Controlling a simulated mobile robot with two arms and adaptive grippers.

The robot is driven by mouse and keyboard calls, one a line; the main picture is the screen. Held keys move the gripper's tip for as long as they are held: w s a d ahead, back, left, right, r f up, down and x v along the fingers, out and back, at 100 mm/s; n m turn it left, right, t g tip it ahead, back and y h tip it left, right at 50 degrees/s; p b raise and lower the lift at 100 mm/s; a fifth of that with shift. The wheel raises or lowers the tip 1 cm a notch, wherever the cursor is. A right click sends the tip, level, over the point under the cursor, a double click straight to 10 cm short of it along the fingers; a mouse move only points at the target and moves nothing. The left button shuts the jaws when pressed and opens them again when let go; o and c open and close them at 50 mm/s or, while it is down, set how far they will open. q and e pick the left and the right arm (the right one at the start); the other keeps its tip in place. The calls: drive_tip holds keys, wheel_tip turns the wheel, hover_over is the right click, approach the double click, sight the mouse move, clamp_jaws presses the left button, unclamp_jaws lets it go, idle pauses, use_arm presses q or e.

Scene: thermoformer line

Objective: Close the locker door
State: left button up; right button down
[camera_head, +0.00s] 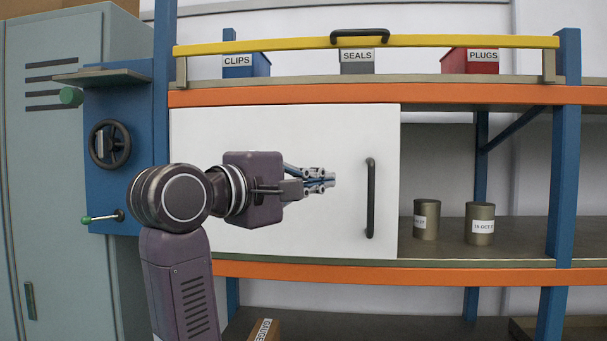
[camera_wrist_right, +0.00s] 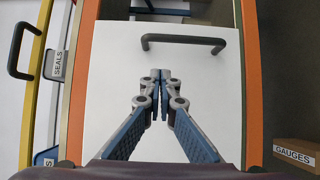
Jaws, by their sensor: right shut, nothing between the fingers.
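A grey-green locker (camera_head: 55,200) stands at the left of the head view, with dark vent slots and a small handle (camera_head: 30,300) low on its front. Its door face looks flat, but I cannot tell whether it is fully shut. My right gripper (camera_head: 332,181) is shut and empty, well to the right of the locker. It is in front of a white panel (camera_head: 290,130) on the shelf rack and points toward the panel's dark bar handle (camera_head: 370,198), a little short of it. In the wrist view the closed fingertips (camera_wrist_right: 161,75) lie below that handle (camera_wrist_right: 183,39). My left gripper is not in view.
A blue post unit with a handwheel (camera_head: 110,144) and a green-tipped lever (camera_head: 102,217) stands between locker and rack. A yellow bar (camera_head: 370,42) crosses above labelled bins. Two cans (camera_head: 480,224) stand on the open shelf at right. A GAUGES box (camera_wrist_right: 297,152) sits below.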

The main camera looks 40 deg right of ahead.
sight(354, 179)
drive_tip(key=d, duration=0.2)
drive_tip(key=s+d+p, duration=0.1)
drive_tip(key=d, duration=0.1)
drive_tip(key=s+d+p, duration=0.1)
drive_tip(key=d, duration=0.1)
drive_tip(key=shift+s, duration=0.1)
